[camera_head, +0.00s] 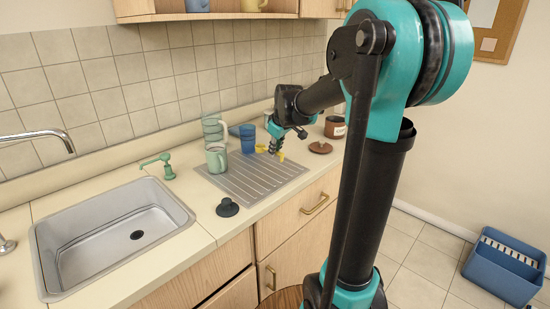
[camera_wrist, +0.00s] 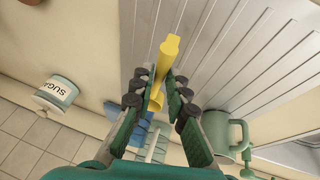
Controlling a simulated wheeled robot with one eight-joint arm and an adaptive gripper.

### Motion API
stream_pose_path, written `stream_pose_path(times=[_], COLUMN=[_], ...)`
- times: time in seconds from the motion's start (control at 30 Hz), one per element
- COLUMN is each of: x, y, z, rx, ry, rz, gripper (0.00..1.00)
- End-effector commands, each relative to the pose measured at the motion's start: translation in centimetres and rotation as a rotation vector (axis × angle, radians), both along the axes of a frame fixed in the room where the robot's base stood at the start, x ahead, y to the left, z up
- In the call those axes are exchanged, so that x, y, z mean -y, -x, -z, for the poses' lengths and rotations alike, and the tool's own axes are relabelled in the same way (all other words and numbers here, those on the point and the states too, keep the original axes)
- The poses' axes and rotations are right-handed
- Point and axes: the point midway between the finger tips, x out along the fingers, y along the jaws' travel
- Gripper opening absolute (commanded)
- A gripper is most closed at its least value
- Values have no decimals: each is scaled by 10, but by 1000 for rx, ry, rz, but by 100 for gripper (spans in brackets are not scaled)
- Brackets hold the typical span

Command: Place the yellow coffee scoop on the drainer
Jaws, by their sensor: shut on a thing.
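The yellow coffee scoop (camera_wrist: 169,50) is between the fingers of my gripper (camera_wrist: 162,85) in the wrist view, its handle pointing away past the fingertips. Its lower part is partly hidden by the fingers. In the head view, my gripper (camera_head: 278,148) is at the right back part of the grey ridged drainer (camera_head: 250,184), with small yellow parts of the scoop (camera_head: 262,148) showing beside it. The drainer (camera_wrist: 225,45) also fills the upper right of the wrist view. I cannot tell whether the scoop touches it.
A black stopper (camera_head: 228,207) lies in front. The drainer's middle is clear.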

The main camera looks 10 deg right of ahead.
Motion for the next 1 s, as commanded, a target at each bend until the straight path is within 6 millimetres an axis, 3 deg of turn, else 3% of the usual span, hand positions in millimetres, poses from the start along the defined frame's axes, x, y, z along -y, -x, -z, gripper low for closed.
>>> stream_pose_path(times=[0.27,0.7,0.73,0.8,0.9,1.0], x=[0,0,0,0,0,0], y=[0,0,0,0,0,0], z=[33,39,39,39,39,39], rx=[0,0,0,0,0,0], ry=[0,0,0,0,0,0], rz=[0,0,0,0,0,0], gripper=[0,0,16,24,35,35])
